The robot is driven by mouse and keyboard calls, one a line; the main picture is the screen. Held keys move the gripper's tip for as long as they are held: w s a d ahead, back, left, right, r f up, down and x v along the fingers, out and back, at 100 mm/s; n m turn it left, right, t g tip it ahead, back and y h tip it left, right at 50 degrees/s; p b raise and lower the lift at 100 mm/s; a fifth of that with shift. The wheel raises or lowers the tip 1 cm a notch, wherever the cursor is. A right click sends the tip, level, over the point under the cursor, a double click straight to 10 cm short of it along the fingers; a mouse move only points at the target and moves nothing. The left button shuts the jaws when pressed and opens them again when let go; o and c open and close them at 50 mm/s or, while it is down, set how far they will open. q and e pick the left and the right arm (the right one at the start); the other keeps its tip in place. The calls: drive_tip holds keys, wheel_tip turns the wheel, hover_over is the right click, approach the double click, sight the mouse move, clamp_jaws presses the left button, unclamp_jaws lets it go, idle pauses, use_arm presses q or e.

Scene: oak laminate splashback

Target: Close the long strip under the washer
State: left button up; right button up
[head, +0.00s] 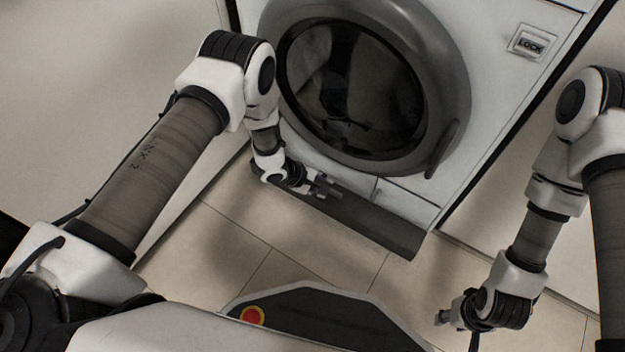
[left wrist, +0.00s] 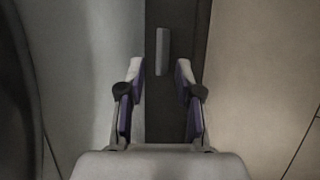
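The washer (head: 480,110) has a round dark glass door. The long dark strip (head: 375,226) runs along its lower edge and juts out from the white front, so it stands open. My left gripper (head: 325,186) is over the strip's left part. In the left wrist view, my left gripper (left wrist: 160,68) is open, its two fingers apart over the dark strip (left wrist: 186,20).
The round door (head: 352,85) bulges out above the strip, close to my left arm. Pale cabinet panels flank the washer. The tiled floor (head: 290,272) before the strip is clear.

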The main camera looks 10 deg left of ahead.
use_arm(q)
drive_tip(key=v, duration=0.8)
